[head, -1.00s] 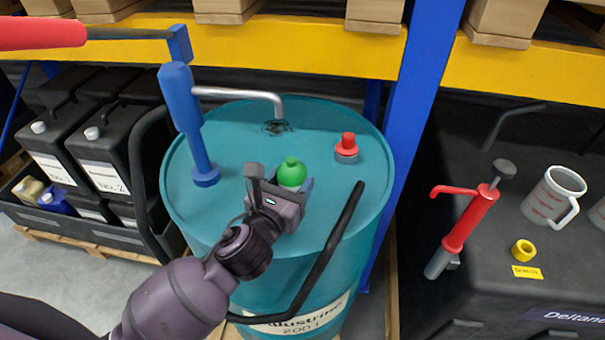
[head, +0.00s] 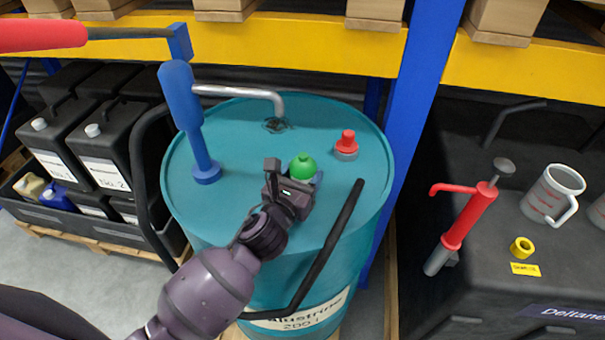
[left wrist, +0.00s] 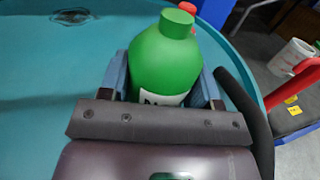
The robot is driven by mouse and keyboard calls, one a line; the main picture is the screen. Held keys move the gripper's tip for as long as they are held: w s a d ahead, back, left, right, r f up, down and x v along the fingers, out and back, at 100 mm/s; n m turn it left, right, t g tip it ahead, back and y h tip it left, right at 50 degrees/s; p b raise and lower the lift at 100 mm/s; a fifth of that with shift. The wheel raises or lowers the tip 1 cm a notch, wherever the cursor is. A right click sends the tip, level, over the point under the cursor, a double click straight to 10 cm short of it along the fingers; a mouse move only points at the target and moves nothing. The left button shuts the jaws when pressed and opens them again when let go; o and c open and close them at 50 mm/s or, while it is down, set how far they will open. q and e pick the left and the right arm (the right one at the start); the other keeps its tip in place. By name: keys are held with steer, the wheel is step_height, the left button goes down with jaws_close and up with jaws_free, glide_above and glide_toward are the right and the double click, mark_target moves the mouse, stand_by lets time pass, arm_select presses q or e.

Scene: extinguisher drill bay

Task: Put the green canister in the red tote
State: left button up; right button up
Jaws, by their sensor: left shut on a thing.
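The green canister (head: 303,164) is held by my left gripper (head: 308,178) over the top of the teal drum, right of its middle. In the left wrist view the canister (left wrist: 165,65) sits between the two blue fingers, with its cap up and part of a white label showing. My left gripper is shut on it. The canister's lower part is hidden by the gripper, so I cannot tell whether it touches the drum lid. No red tote shows in either view. My right gripper is not in view.
The teal drum (head: 240,150) carries a blue pump (head: 184,110) with a metal spout and a red-capped fitting (head: 346,142). A black bar (head: 325,250) curves around its front.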

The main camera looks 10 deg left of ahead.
arm_select(q)
steer(key=shift+f, duration=0.1)
steer(key=o, duration=1.1)
